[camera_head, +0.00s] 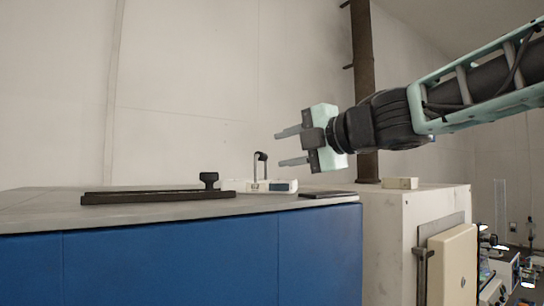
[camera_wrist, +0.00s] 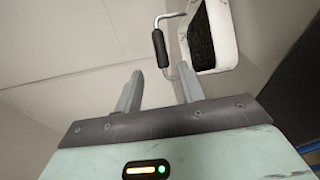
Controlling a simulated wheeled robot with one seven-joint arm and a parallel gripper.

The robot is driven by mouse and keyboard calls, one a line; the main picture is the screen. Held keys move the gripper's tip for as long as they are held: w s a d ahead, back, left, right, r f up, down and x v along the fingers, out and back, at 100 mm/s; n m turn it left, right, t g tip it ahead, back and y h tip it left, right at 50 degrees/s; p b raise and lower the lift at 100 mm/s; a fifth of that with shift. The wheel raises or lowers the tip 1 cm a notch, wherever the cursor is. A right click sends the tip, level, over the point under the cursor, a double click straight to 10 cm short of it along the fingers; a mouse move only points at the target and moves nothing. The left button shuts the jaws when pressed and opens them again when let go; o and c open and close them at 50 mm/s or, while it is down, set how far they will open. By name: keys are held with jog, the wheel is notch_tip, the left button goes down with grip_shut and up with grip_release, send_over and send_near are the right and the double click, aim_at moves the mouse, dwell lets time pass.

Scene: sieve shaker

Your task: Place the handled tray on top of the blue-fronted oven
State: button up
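The handled tray (camera_head: 284,186) is a low white tray with an upright bent-rod handle. It stands on the grey top of a wide blue-fronted unit (camera_head: 170,262); I cannot tell whether this unit is the oven. In the wrist view the tray (camera_wrist: 226,40) shows a dark inside and a black grip on its handle (camera_wrist: 160,47). My gripper (camera_head: 283,147) is open and empty, with its fingers pointing left, above the tray and close to the handle in the picture. In the wrist view the handle is beyond my fingertips (camera_wrist: 160,78), not between them.
A long dark bar (camera_head: 150,197) with a black knob lies left of the tray. A thin dark plate (camera_head: 328,194) lies at its right. A pale cabinet (camera_head: 388,240) with a cream door stands to the right, carrying a small cream block (camera_head: 400,183). A brown post (camera_head: 366,100) rises behind.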

jog(key=v, duration=0.6)
dwell(0.6)
